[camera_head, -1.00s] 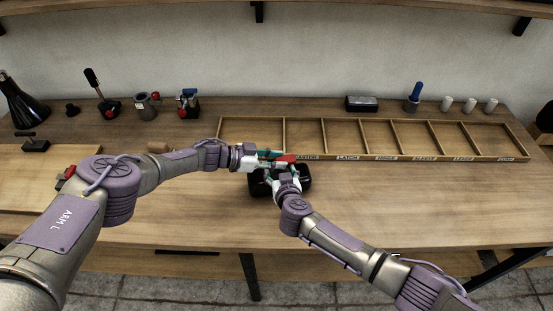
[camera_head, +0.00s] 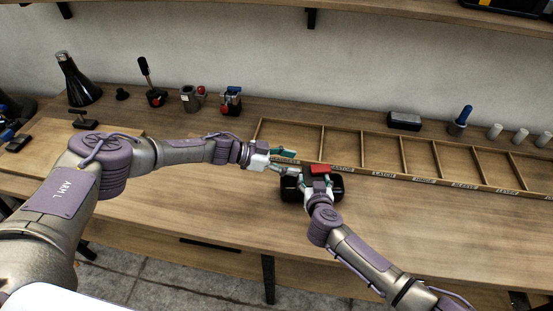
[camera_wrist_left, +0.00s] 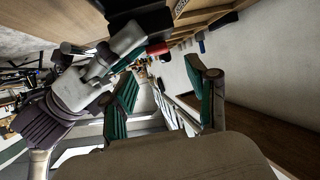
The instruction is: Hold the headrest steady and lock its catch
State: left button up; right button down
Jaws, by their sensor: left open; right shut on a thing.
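The black headrest (camera_head: 332,187) lies on the bench in the head view, and its red catch (camera_head: 320,169) sits over its top. My right gripper (camera_head: 313,192) is shut on the headrest from the front; its fingers partly cover the contact. My left gripper (camera_head: 293,162) is open and empty just left of the red catch, apart from it. In the left wrist view my left gripper's green-padded fingers (camera_wrist_left: 165,90) are spread. A dark body (camera_wrist_left: 140,20), probably the headrest, and the red catch (camera_wrist_left: 157,48) show beyond them, beside my right gripper.
A wooden divided tray (camera_head: 340,170) with labels runs behind and right of the headrest. Clamps and small fixtures (camera_head: 190,98) stand at the back left, near a black flask (camera_head: 77,80). A wooden board (camera_head: 50,150) lies left. The front bench right of my right arm is clear.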

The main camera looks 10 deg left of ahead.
aim_at(317, 168)
pick_arm(q)
jog(key=v, duration=0.4)
jog(key=shift+s+a+r, duration=0.15)
jog(key=shift+a, duration=0.2)
pick_arm(e)
jog(key=shift+r, duration=0.1)
pick_arm(q)
jog(key=d+r+g+y, duration=0.2)
jog(key=d+r+y, duration=0.1)
jog(key=r+y, duration=0.1)
jog(key=x, duration=0.4)
jog(key=w+x, duration=0.1)
jog(key=x, duration=0.6)
jog(key=shift+w+d+f, duration=0.1)
jog(key=shift+w+d, duration=0.2)
jog(key=shift+w, duration=0.05)
